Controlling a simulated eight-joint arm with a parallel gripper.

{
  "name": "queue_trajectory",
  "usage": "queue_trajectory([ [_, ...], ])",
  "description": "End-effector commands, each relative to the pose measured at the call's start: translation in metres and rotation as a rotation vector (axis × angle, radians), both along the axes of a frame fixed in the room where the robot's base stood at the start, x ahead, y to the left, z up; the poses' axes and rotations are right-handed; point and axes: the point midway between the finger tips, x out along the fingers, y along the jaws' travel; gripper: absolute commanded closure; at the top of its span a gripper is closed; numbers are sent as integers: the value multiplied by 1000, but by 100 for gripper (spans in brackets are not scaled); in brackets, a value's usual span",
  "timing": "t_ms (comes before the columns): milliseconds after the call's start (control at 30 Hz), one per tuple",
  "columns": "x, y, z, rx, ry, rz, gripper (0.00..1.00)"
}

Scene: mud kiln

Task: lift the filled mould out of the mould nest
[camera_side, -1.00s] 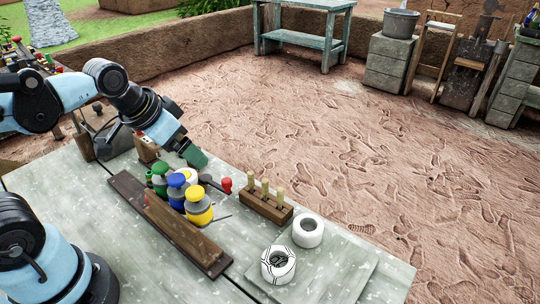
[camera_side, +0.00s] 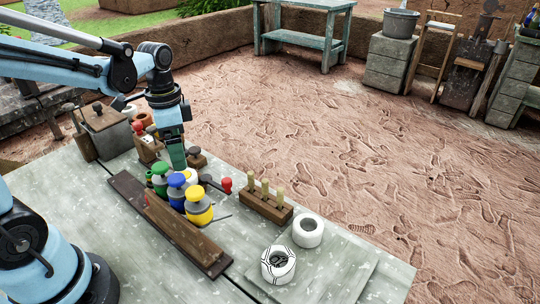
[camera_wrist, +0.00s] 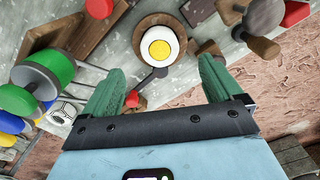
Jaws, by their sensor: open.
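A white ring with a yellow middle, which looks like the filled mould (camera_wrist: 160,46), sits in a round brown wooden holder, which looks like the mould nest (camera_wrist: 143,30). In the side view, a white and yellow bit of the mould (camera_side: 190,175) shows behind the bottles; the nest is mostly hidden there. My gripper (camera_side: 178,165) points down close to it, behind the bottles. In the wrist view, my gripper's green fingers (camera_wrist: 161,66) are apart and empty, with the mould ahead of and between their tips. I cannot tell the height gap.
Green, blue and yellow-topped bottles (camera_side: 198,206) stand close in front of my gripper. A red-ended wooden tool (camera_wrist: 262,45) and a rack with pale pegs (camera_side: 266,203) lie to the right. Two white round vessels (camera_side: 308,231) stand at the front right. A lidded box (camera_side: 105,130) stands behind left.

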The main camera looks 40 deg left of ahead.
Motion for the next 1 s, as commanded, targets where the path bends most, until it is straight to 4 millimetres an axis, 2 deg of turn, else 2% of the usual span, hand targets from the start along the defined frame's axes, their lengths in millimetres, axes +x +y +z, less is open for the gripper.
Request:
queue_trajectory([
  [133, 1, 0, -16, 0, -1, 0, 7],
  [467, 1, -1, -33, 0, -1, 0, 7],
  [800, 2, -2, -71, 0, -1, 0, 7],
  [1000, 1, -2, -76, 0, -2, 0, 7],
])
